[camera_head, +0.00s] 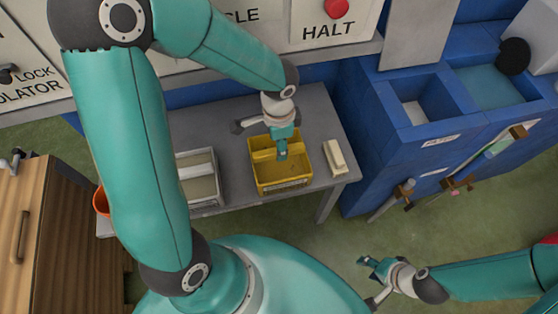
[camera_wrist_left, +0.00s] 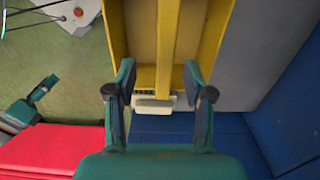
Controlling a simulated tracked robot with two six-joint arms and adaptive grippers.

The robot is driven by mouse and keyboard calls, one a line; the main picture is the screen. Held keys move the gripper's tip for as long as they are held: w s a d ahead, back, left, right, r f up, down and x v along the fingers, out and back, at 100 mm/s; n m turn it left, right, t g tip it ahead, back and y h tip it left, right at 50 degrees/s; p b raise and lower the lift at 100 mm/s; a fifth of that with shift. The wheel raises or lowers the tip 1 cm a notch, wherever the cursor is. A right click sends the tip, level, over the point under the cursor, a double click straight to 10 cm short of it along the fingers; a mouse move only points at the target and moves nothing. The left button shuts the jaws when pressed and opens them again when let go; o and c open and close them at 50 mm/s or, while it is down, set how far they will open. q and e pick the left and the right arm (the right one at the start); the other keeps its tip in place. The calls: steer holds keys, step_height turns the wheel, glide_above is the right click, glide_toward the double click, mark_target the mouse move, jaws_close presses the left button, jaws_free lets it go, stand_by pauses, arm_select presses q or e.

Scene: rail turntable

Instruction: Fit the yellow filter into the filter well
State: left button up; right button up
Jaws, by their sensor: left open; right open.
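A yellow open box (camera_head: 284,186) stands on the grey table. A yellow bar (camera_head: 264,154) crosses its inside and looks like the filter; I cannot tell whether it is loose. My left gripper (camera_head: 282,149) is above the box, pointing down. In the left wrist view its open fingers (camera_wrist_left: 155,75) are on either side of the bar (camera_wrist_left: 168,40), apart from it. A square opening (camera_head: 415,111) in the blue cabinet may be the filter well; its label is too small to read. My right gripper (camera_head: 375,274) is open and empty above the floor at lower right.
A cream block (camera_head: 335,157) lies right of the box. A grey-white bin (camera_head: 200,182) stands left of it. The blue cabinet (camera_head: 385,165) has tools hanging on its front (camera_head: 462,182). A wooden cabinet (camera_head: 45,225) stands at left. Panels with lettering (camera_head: 325,28) rise behind the table.

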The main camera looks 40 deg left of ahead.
arm_select(q)
steer(key=f, duration=0.4)
steer(key=shift+w+a+f+b, duration=0.2)
steer(key=shift+w+f+b, duration=0.1)
steer(key=shift+f, duration=0.1)
jaws_close()
